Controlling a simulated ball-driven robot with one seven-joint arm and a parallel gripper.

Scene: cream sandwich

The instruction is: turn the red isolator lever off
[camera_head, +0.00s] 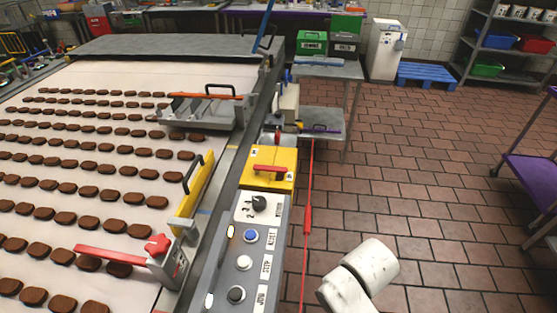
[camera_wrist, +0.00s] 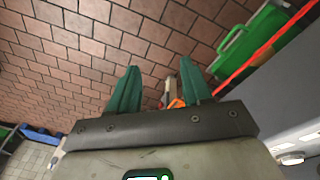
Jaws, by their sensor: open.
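The red isolator lever (camera_head: 270,168) lies crosswise on a yellow box (camera_head: 284,157) at the far end of the grey control panel beside the conveyor. My gripper (camera_wrist: 160,80) shows in the wrist view with its two green fingers apart and nothing held between them; brown floor tiles lie beyond. The head view shows only a white part of my arm (camera_head: 360,276), to the right of the panel and nearer than the yellow box. My fingers are out of the head view. The lever is not recognisable in the wrist view.
The panel (camera_head: 246,277) has a black knob (camera_head: 259,202) and several buttons. A red pull cord (camera_head: 308,200) runs along its right side. Rows of brown biscuits cover the belt (camera_head: 110,75). Tiled floor (camera_head: 420,180) is clear; a purple-edged rack (camera_head: 530,170) stands right.

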